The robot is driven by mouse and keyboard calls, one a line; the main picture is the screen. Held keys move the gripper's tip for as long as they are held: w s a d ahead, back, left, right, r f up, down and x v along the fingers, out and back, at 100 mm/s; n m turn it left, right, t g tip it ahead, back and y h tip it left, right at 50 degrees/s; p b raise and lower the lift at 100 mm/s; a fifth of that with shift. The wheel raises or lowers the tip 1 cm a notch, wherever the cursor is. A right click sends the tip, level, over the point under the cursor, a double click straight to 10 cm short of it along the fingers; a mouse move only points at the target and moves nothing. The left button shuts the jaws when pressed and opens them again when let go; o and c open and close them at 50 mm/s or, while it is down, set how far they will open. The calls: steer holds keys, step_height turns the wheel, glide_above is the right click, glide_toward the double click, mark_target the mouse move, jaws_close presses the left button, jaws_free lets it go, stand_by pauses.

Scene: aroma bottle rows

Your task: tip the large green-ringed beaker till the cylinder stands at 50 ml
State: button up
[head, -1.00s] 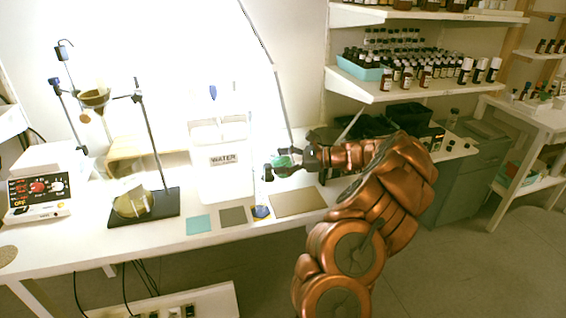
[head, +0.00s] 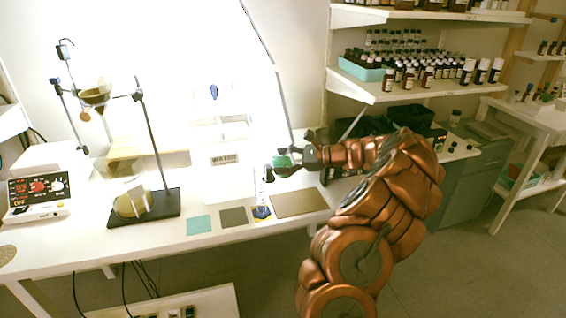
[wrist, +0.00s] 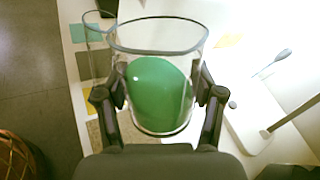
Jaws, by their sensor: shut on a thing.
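My gripper (wrist: 160,105) is shut on the large clear beaker (wrist: 190,40), with one finger on each side. A big green area (wrist: 158,92) fills much of its lower part; I cannot tell liquid from marking there. In the head view the beaker (head: 283,160) is small and looks tilted, held above the table in my gripper (head: 292,165). The clear measuring cylinder (head: 262,192) stands upright on a blue base (head: 261,212), just left of and below the beaker. In the wrist view the cylinder (wrist: 96,38) is beside the beaker's rim. Its liquid level is not readable.
Teal (head: 199,225), grey (head: 233,217) and tan (head: 300,202) mats lie along the table front. A stand with a dark base (head: 165,205) and a flask (head: 132,203) is at left. A white container with a label (head: 225,160) stands behind the cylinder.

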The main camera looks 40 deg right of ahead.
mark_target(269, 154)
steer(key=shift+a+r+b, duration=0.2)
steer(key=shift+b, duration=0.35)
stand_by(0.4)
steer(key=shift+a+r+n+g+h+b, duration=0.15)
steer(key=shift+a+r+n+h+b, duration=0.2)
steer(key=shift+r+b, duration=0.2)
steer(key=shift+a+r+n+g+h+b, duration=0.15)
steer(key=shift+a+r+n+h+b, duration=0.15)
steer(key=shift+r+h+b, duration=0.2)
stand_by(1.1)
steer(key=shift+a+r+n+g+h+b, duration=0.1)
steer(key=shift+r+n+g+h+b, duration=0.2)
steer(key=shift+r+n+h+b, duration=1.65)
stand_by(2.7)
step_height(269, 154, down, 2)
steer(key=shift+f+m+y+b, duration=0.1)
steer(key=shift+m+y+b, duration=0.65)
steer(key=shift+b, duration=0.25)
